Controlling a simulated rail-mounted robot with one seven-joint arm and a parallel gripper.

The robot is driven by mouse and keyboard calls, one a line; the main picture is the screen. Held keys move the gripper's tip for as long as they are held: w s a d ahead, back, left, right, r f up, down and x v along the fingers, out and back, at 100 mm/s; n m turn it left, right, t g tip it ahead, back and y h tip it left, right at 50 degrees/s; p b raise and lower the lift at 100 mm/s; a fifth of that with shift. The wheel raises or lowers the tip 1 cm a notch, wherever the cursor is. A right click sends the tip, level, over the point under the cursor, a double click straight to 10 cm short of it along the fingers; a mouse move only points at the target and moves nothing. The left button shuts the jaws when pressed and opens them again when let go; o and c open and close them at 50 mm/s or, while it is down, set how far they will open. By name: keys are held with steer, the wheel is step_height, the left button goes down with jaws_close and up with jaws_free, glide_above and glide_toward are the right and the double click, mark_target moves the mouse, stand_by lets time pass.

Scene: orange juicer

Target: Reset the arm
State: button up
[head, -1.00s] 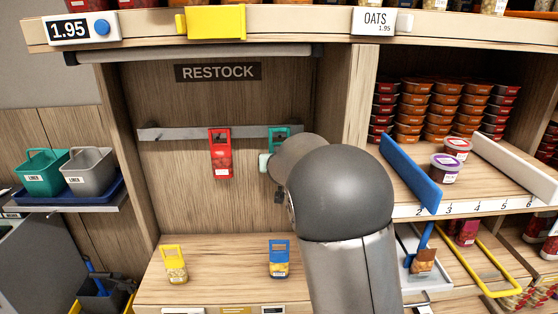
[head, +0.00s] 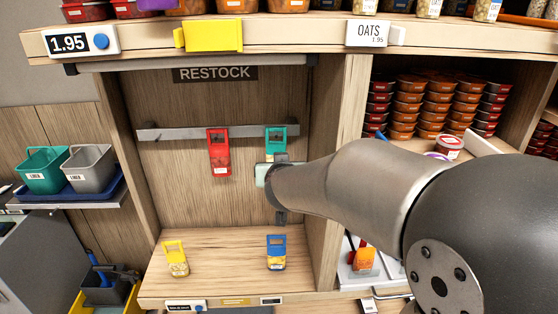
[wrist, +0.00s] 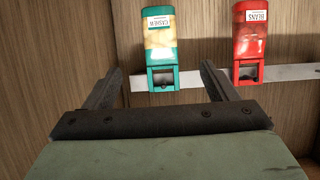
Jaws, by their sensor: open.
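My gripper (wrist: 163,85) is open in the wrist view, with its two fingers apart and nothing between them. A teal packet (wrist: 161,35) with a handle hangs on the rail just beyond the fingers, apart from them as far as I can see. A red packet (wrist: 251,42) hangs beside it. In the head view my gripper (head: 277,180) is in front of the wall just below the teal packet (head: 276,138); its fingers are mostly hidden there. The red packet (head: 219,152) hangs to the left on the grey rail (head: 170,133).
A yellow packet (head: 175,259) and a blue packet (head: 276,252) stand on the wooden shelf (head: 225,262) below. A wooden divider (head: 340,120) is right of the bay. Stacked tubs (head: 440,100) fill the right shelf. Teal and grey baskets (head: 88,168) are at left.

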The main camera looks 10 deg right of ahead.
steer(key=s+f+g, duration=0.4)
steer(key=s, duration=0.6)
steer(key=s+d+f+n+g+y+b, duration=0.1)
steer(key=s+f+g, duration=0.3)
steer(key=s, duration=0.7)
steer(key=s+f+g+b, duration=0.1)
steer(key=s+f+g, duration=0.3)
steer(key=s, duration=0.6)
steer(key=shift+s+d+f+y, duration=0.3)
steer(key=shift+d+f+y, duration=0.1)
steer(key=shift+f, duration=0.55)
